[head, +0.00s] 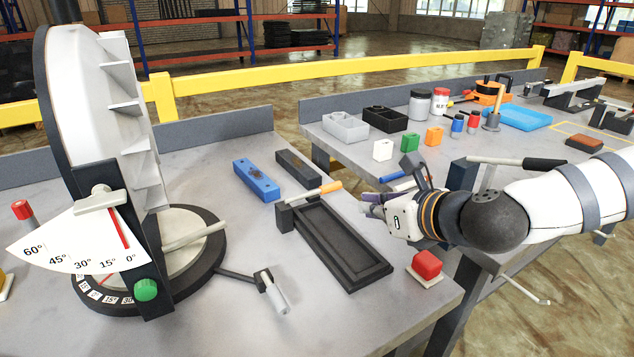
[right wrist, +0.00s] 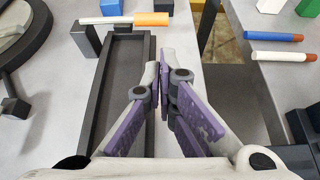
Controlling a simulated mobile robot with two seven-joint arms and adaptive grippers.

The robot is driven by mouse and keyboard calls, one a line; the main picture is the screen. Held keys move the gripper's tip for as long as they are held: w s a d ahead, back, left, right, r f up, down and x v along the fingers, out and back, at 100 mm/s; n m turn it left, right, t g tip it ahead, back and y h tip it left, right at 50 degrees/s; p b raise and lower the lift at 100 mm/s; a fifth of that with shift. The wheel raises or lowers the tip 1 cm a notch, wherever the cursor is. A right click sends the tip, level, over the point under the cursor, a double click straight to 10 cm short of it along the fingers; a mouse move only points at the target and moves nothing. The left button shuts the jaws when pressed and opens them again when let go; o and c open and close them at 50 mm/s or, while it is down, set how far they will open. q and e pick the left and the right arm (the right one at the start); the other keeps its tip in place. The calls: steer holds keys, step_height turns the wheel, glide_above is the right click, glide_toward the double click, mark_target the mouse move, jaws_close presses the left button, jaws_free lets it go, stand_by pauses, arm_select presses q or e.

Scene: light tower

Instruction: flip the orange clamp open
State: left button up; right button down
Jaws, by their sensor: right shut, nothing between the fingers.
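The orange clamp (head: 330,187) is a pale bar with an orange end, mounted on a dark block at the left far corner of a black tray (head: 368,272). Its bar lies roughly level across the tray's far end. In the right wrist view the clamp's orange end (right wrist: 151,19) shows at the top, beyond my fingers. My right gripper (head: 372,204) is shut and empty, over the tray's right side, to the right of the clamp and apart from it. In the right wrist view its purple-padded fingers (right wrist: 161,72) meet. My left gripper is not in view.
A red button (head: 427,264) sits right of the tray near the table edge. A blue block (head: 256,180) and a dark block (head: 298,167) lie behind the clamp. A large tilting dial stand (head: 97,150) fills the left. A gap separates this table from the right one.

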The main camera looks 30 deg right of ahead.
mark_target(315, 194)
steer(key=shift+w, duration=0.35)
steer(key=shift+s+r, duration=0.15)
steer(key=shift+s, duration=0.3)
steer(key=x, duration=0.5)
steer(key=shift+s, duration=0.15)
steer(key=b+x, duration=0.1)
steer(key=x, duration=0.3)
steer(key=shift+w+f+b, duration=0.25)
steer(key=shift+f+b, duration=0.1)
steer(key=shift+f, duration=0.05)
steer(key=shift+w, duration=0.45)
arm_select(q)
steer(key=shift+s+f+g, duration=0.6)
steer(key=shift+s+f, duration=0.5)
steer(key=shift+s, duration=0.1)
arm_select(e)
steer(key=shift+r, duration=0.15)
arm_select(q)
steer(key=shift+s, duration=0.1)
arm_select(e)
steer(key=shift+w, duration=0.15)
